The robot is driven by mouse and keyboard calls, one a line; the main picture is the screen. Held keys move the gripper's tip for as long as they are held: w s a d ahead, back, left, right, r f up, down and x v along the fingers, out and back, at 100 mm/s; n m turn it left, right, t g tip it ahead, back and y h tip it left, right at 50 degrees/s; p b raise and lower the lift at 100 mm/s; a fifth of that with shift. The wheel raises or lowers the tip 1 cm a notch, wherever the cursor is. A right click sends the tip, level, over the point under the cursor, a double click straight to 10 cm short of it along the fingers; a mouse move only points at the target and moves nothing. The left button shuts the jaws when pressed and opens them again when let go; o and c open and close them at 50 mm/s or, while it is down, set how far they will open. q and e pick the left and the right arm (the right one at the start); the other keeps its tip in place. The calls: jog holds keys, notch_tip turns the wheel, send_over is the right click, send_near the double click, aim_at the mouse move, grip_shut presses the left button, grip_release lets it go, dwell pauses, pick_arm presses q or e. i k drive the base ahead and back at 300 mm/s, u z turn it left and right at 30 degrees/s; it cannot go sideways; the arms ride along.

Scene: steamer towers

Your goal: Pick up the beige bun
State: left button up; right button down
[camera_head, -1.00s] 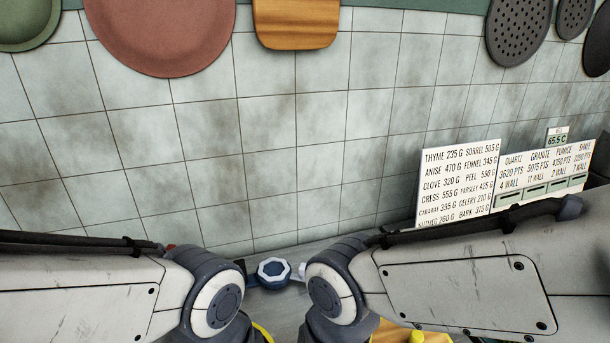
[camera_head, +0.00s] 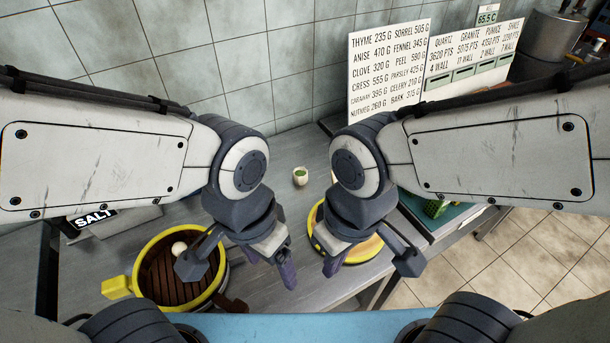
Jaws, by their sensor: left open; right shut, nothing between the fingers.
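A small pale cream ball that looks like the beige bun (camera_head: 179,248) sits in a yellow-rimmed round steamer (camera_head: 138,262) with dark brown slats, at the lower left. My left gripper (camera_head: 272,275) is open and empty above the counter, to the right of that steamer and apart from the bun. Part of my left gripper's assembly covers the steamer's right side. My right gripper (camera_head: 331,268) is shut and empty, in front of a second yellow-rimmed round container (camera_head: 318,240), whose inside is mostly hidden by my arm.
A small pale cup with green in it (camera_head: 300,176) stands on the grey counter (camera_head: 290,205) between my arms. A box marked SALT (camera_head: 95,220) is at the left. A teal tray (camera_head: 455,219) with green items lies at the right. Text boards (camera_head: 388,75) stand at the back.

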aim_at(300, 174)
jog(key=u, duration=0.05)
jog(key=k, duration=1.1)
jog(key=z, duration=0.9)
jog(key=i, duration=1.35)
jog(key=u, duration=0.65)
jog(key=i, duration=0.4)
jog(key=u, duration=0.4)
